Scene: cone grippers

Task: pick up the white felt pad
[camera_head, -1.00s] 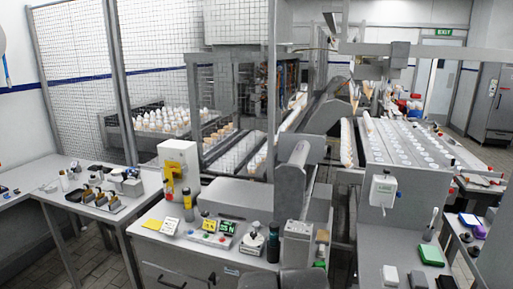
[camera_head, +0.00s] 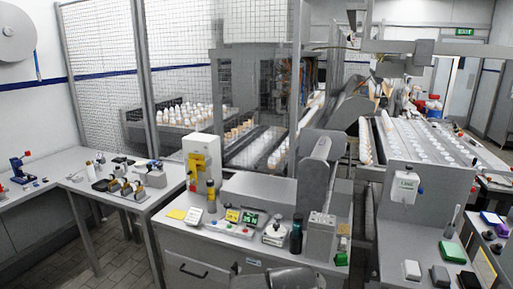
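A small white block-like pad (camera_head: 412,270) lies on the grey bench at the lower right, beside a dark grey block (camera_head: 440,276). It may be the white felt pad, but its material is too small to tell. A green pad (camera_head: 452,251) lies just behind and to the right of these two. Nothing touches the white pad from above. My gripper is not in view; only a grey part of my own body shows at the bottom middle.
A grey bench (camera_head: 262,258) at the front holds a dark bottle (camera_head: 296,234), a scale (camera_head: 274,234), a display box (camera_head: 249,218) and a yellow pad (camera_head: 177,214). A panel with a white box (camera_head: 404,187) stands behind the white pad. Tiled floor (camera_head: 115,262) is clear at left.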

